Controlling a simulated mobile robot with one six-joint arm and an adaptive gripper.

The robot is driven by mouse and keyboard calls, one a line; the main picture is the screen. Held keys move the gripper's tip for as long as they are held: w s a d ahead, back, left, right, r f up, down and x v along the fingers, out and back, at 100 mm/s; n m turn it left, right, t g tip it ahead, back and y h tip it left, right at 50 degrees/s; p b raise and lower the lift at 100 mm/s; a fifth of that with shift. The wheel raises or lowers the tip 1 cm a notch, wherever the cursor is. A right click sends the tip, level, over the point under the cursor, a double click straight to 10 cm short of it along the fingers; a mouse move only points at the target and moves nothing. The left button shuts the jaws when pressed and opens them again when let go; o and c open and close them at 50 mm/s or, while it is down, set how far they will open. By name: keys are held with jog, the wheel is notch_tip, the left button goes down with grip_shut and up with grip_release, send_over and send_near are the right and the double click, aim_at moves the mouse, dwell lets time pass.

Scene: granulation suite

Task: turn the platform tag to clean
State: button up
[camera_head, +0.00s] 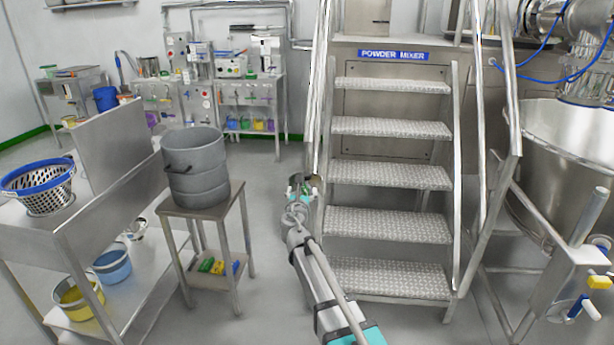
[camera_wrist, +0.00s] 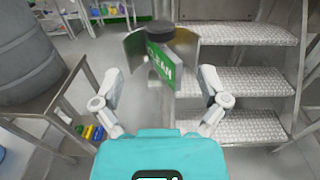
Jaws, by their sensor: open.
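The platform tag (camera_wrist: 161,62) shows in the wrist view, just beyond my fingertips. Its green panel reads CLEAN in white letters and stands at an angle to my gripper. A round dark cap (camera_wrist: 160,32) sits above it, with bare metal plates (camera_wrist: 186,48) flaring out on both sides. My gripper (camera_wrist: 160,80) is open, one finger on each side of the tag's near edge, with visible gaps; I cannot tell the exact depth between them. In the head view, my gripper (camera_head: 300,188) is by the left foot of the stair rail, and the tag is small and partly hidden there.
Metal stairs (camera_head: 388,175) under a POWDER MIXER sign rise right of my gripper. A small stand (camera_head: 207,208) with a grey bucket (camera_head: 195,168) is on the left, near my arm. A steel bench (camera_head: 75,225) stands farther left. A large steel vessel (camera_head: 575,150) is at the right.

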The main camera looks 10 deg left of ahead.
aim_at(306, 174)
jog(key=w, duration=1)
jog(key=shift+w, duration=0.3)
jog(key=c, duration=1)
jog(key=shift+d, duration=0.2)
jog(key=shift+c, duration=0.8)
jog(key=shift+a, duration=0.15)
